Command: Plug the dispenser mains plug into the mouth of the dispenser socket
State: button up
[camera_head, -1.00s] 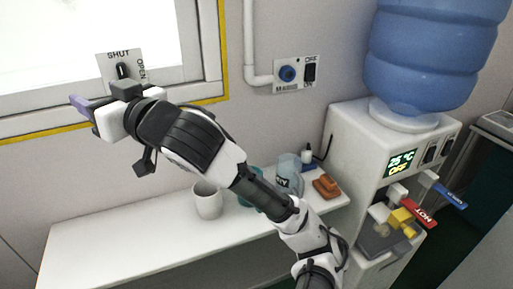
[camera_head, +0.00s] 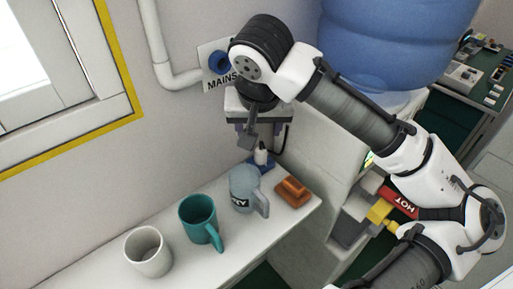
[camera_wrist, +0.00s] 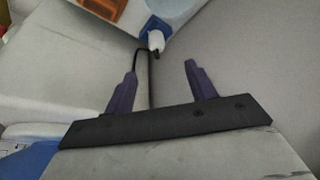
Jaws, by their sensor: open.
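The dispenser mains plug (camera_head: 261,157) is a small white piece standing in a blue holder (camera_head: 262,166) at the back of the shelf by the wall. It also shows in the wrist view (camera_wrist: 156,41), with a black cord beside it. My gripper (camera_head: 258,138) points down above the plug, its dark purple fingers open and empty. In the wrist view, the plug lies beyond the gap between the fingertips (camera_wrist: 161,69), apart from them. The dispenser socket (camera_head: 219,62) is a blue round mouth on the wall plate marked MAINS; my arm hides the plate's right part.
The shelf (camera_head: 205,262) holds a white mug (camera_head: 148,251), a teal mug (camera_head: 200,221), a grey-blue mug (camera_head: 243,188) and an orange-brown block (camera_head: 292,192) near the plug. The water dispenser with its blue bottle (camera_head: 375,45) stands at the right, partly behind my arm.

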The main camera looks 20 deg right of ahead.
send_over(261, 151)
jog(key=s+a, duration=0.1)
jog(key=s, duration=0.1)
jog(key=f, duration=0.7)
jog(key=shift+a, duration=0.2)
jog(key=x, duration=0.2)
jog(key=p+x, duration=0.1)
jog(key=shift+w+d+f, duration=0.1)
jog(key=shift+d+f, duration=0.25)
jog(key=shift+d, duration=0.05)
jog(key=shift+w+f, duration=0.25)
jog(key=shift+f, duration=0.35)
jog(key=c, duration=1.1)
